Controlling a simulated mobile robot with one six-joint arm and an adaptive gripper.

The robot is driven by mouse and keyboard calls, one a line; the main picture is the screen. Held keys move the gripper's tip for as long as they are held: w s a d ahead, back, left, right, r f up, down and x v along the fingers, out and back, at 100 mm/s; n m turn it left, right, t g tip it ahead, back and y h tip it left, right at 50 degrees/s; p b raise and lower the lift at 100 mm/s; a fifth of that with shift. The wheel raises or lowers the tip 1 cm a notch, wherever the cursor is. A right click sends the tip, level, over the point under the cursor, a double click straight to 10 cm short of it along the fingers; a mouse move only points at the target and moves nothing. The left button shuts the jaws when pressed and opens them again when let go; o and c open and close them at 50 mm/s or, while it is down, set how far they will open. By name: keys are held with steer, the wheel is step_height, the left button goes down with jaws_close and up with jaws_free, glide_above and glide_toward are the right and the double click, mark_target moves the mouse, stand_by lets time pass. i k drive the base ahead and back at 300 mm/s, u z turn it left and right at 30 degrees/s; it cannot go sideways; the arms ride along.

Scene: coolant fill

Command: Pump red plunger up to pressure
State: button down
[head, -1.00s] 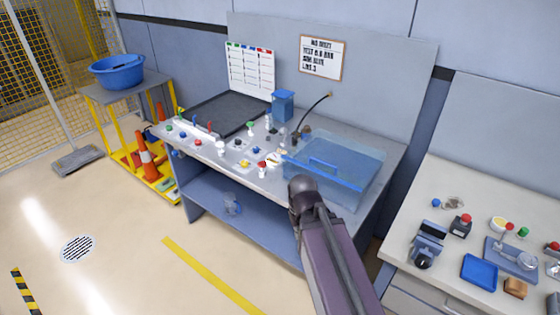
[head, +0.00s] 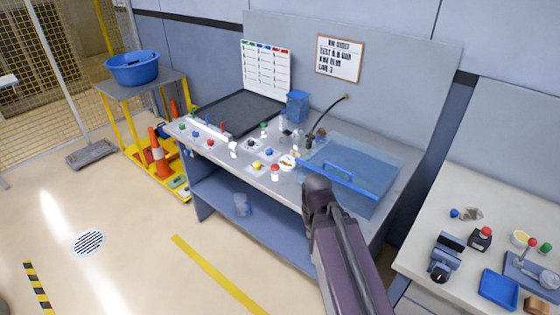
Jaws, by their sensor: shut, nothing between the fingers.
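A small red-topped part with a pale body (head: 275,173), which may be the red plunger, stands upright near the front edge of the grey workbench (head: 215,165). A smaller red knob (head: 210,143) sits further left on the same bench. My arm (head: 340,245) reaches up from the bottom, and its dark rounded joint lies in front of the bench's front edge, right of the red-topped part. My gripper's fingers cannot be made out; they are hidden behind the arm or out of view. I see no contact with the red-topped part.
A clear blue tank (head: 372,190) stands right of the red-topped part, with a black hose (head: 330,115) behind it. Several coloured knobs crowd the bench. A blue bin (head: 298,105) stands at the back. A second table (head: 425,225) is at right. Floor is clear at front left.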

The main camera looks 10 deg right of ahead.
mark_target(275, 167)
steer(key=i, duration=0.85)
steer(key=z, duration=0.05)
